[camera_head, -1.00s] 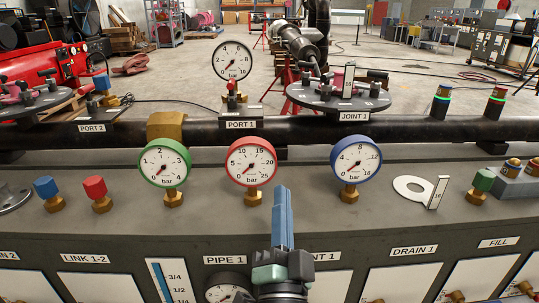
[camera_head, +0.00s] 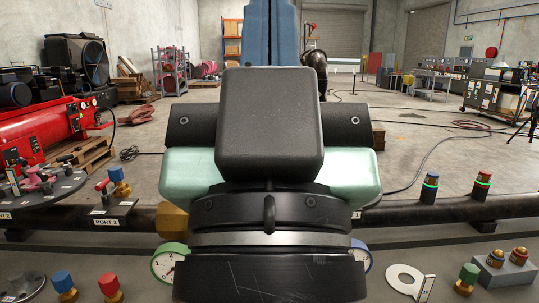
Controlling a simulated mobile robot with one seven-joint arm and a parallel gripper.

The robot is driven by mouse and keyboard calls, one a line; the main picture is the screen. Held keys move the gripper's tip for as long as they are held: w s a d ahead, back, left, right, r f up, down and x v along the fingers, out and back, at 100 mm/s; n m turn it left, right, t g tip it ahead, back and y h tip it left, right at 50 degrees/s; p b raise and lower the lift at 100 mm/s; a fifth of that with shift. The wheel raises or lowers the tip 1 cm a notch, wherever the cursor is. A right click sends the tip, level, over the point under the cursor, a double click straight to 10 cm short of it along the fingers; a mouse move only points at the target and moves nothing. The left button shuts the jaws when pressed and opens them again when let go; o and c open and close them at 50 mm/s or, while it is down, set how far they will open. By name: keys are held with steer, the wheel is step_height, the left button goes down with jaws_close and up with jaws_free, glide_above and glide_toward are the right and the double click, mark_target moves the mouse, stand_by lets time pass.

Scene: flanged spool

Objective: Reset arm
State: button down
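My gripper (camera_head: 271,38) is raised close in front of the head camera, pointing up, with its blue fingers at the top edge of the view. Its dark body covers the middle of the picture. The fingers run side by side and their tips are cut off by the frame, so I cannot tell whether they are open or shut. Nothing held is visible. Behind it, the green-rimmed gauge (camera_head: 165,263) shows only partly at left, and a sliver of the blue-rimmed gauge (camera_head: 366,258) shows at right. The red-rimmed gauge and the flanged spool area are hidden.
A black pipe (camera_head: 450,213) crosses behind the bench. Blue (camera_head: 64,284) and red (camera_head: 109,284) capped fittings stand at left. A white ring (camera_head: 405,279) lies at right beside a green-capped fitting (camera_head: 467,277) and a grey block (camera_head: 507,268). A red machine (camera_head: 45,130) stands behind left.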

step_height(320, 180, up, 26)
steer(key=p, duration=2.3)
steer(key=shift+f, duration=0.2)
